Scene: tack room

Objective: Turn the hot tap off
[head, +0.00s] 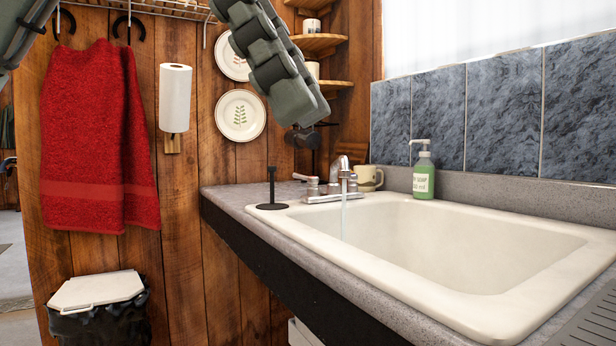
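The chrome tap (344,175) stands on the back left rim of the white sink (400,212). A thin stream of water (343,218) runs from its spout into the basin. One lever handle (307,181) shows left of the spout, pointing left. Any handle on the right is hard to make out, and no hot or cold marking can be read. My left arm comes down from the top centre, and my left gripper (305,137) is a small dark shape above and behind the tap, apart from it. Its fingers are too unclear to tell open or shut. My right gripper is not in view.
A mug (368,178) and a green soap bottle (423,172) stand behind the sink. Wooden shelves (319,42) are in the corner. The space above the basin is clear.

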